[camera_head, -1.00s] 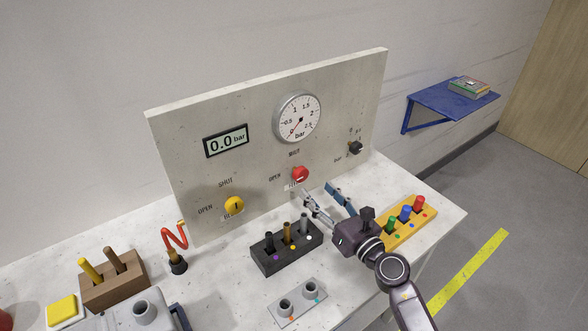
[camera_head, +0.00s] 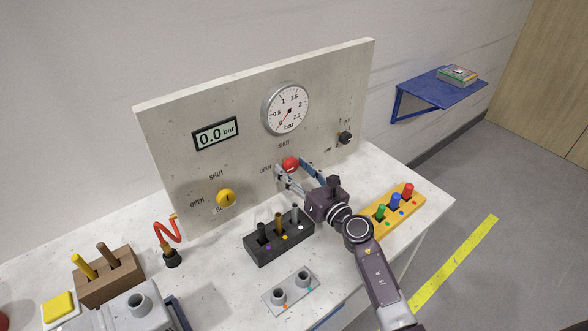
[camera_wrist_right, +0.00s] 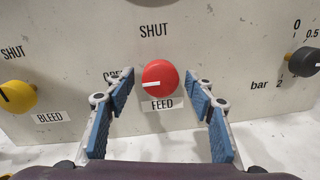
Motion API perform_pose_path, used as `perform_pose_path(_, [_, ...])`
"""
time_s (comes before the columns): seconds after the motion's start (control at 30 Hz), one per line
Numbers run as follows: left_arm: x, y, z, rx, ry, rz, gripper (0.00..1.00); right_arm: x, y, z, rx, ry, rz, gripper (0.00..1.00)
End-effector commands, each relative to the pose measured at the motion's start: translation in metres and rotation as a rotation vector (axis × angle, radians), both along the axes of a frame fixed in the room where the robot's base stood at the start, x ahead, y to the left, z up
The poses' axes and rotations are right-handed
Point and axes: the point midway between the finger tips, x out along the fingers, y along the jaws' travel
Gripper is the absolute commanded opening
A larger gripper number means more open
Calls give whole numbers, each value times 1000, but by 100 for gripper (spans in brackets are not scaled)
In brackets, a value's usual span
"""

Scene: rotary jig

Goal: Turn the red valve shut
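The red valve (camera_head: 290,163) is a round knob on the upright panel (camera_head: 240,165). In the right wrist view the red valve (camera_wrist_right: 160,77) has a white pointer line aimed left, towards the OPEN mark; SHUT is printed above and FEED below. My right gripper (camera_head: 297,175) is open in front of the valve. In the right wrist view its two blue-padded fingers (camera_wrist_right: 160,105) stand apart to the left and right of the knob, with gaps on both sides. My left gripper is not in view.
A yellow BLEED knob (camera_head: 226,198) is left of the valve, and a black knob (camera_head: 345,138) is right. The gauge (camera_head: 286,108) needle points low; the display (camera_head: 216,133) reads 0.0 bar. A black block with pegs (camera_head: 279,240) and a yellow peg rack (camera_head: 384,219) stand below.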

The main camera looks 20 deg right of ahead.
Motion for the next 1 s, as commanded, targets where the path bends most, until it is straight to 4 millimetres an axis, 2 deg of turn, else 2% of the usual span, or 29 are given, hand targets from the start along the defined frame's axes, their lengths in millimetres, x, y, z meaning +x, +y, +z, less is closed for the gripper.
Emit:
perform_pose_path(0.03, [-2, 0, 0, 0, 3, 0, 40, 0, 0, 0, 0, 0, 0, 44])
perform_pose_path(0.37, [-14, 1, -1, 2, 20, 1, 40, 0, 0, 0, 0, 0, -1, 8])
perform_pose_path(0.67, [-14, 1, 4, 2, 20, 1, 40, 0, -1, 1, 35, 15, 0, 8])
perform_pose_path(1.0, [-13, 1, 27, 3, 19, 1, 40, -1, -1, 3, 244, 92, -1, 8])
